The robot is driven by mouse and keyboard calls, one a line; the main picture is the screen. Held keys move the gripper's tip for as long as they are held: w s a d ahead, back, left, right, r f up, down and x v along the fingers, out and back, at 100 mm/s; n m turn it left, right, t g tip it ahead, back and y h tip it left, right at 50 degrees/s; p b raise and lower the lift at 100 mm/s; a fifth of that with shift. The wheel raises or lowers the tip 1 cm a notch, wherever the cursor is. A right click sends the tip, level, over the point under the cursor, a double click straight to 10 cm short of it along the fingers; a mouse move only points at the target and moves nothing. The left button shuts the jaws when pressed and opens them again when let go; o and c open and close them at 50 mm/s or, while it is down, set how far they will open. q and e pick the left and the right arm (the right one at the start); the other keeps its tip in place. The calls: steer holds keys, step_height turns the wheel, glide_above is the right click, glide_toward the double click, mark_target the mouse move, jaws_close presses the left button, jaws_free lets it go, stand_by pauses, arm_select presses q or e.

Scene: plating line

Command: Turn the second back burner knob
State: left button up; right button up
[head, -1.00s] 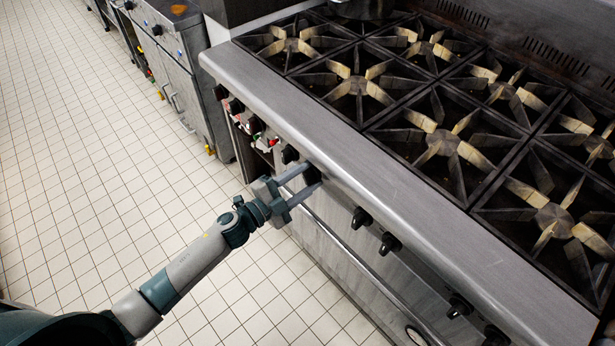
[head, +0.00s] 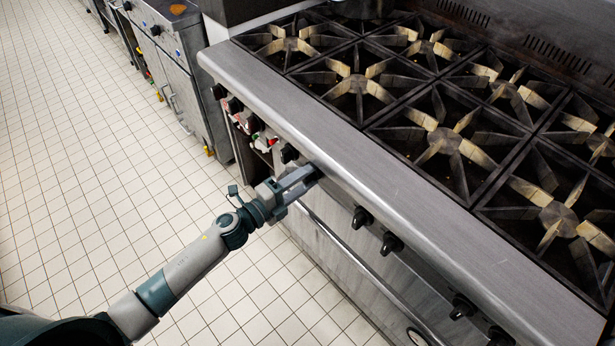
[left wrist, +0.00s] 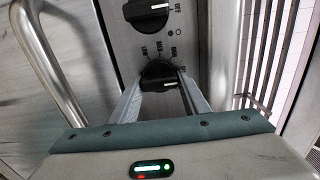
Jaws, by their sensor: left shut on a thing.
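My left gripper (head: 304,178) reaches the front panel of the stove (head: 350,165). Its fingers are shut on a black burner knob, one finger on each side, as the left wrist view shows (left wrist: 159,78). In the head view the fingers mostly hide this knob. Another black knob (head: 290,153) is just beside it toward the far end; in the left wrist view a knob (left wrist: 147,12) shows above the held one, with printed marks around it. My right gripper is out of view.
More knobs (head: 362,217) line the panel toward the near end. A metal handrail (left wrist: 50,62) runs close to my left gripper. Burner grates (head: 450,140) cover the stove top. The tiled floor (head: 80,160) to the left is clear.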

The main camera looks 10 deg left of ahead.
arm_select(q)
steer(key=o, duration=1)
steer(key=shift+c, duration=0.2)
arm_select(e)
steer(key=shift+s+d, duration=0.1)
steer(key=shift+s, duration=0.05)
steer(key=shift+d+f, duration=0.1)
arm_select(q)
steer(key=shift+s+a+f, duration=0.1)
steer(key=shift+s+a, duration=0.15)
steer(key=shift+s, duration=0.1)
steer(key=b+v, duration=0.1)
steer(key=v, duration=0.3)
steer(key=shift+s+a+f, duration=0.1)
steer(key=shift+s+a, duration=0.2)
steer(key=b, duration=0.3)
glide_toward(305, 180)
steer(key=v, duration=0.6)
steer(key=shift+s+a, duration=0.2)
steer(key=shift+s, duration=0.05)
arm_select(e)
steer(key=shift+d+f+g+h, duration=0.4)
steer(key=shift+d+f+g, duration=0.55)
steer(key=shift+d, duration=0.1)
